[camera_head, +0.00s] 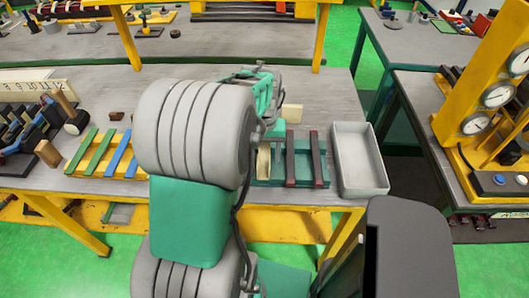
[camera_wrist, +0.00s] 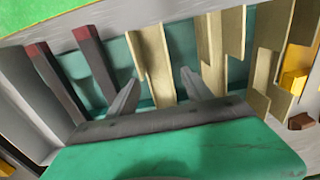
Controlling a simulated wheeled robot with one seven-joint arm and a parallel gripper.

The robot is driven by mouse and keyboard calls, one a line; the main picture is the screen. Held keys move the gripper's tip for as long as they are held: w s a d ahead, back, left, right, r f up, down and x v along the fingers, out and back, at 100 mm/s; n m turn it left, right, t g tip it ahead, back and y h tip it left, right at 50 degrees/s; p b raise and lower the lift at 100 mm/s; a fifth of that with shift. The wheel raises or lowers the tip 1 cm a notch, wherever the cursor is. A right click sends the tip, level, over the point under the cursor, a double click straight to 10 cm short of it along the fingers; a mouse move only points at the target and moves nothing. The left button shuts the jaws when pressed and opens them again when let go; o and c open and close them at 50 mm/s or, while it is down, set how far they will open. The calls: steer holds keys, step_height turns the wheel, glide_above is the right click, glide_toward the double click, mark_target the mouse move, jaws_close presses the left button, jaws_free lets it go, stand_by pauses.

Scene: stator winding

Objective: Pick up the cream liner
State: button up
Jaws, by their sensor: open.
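Several cream liners stand in the wrist view. One cream liner (camera_wrist: 158,62) lies in the gap between the fingers of my gripper (camera_wrist: 161,75). The fingers are open, one to each side of it, and I cannot tell whether either touches it. More cream liners (camera_wrist: 222,45) stand to the right, beyond the right finger. In the head view a cream liner (camera_head: 263,161) shows at the left end of a green rack (camera_head: 318,173), partly hidden by my arm. My fingertips are hidden in that view.
Two dark bars with red ends (camera_wrist: 94,60) stand close to the left of my left finger. They also show on the rack in the head view (camera_head: 289,160). An empty grey tray (camera_head: 357,160) stands right of the rack. Green and blue strips (camera_head: 100,152) lie at the left.

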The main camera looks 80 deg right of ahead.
steer(key=shift+c, duration=0.6)
steer(key=c, duration=0.9)
steer(key=shift+c, duration=0.2)
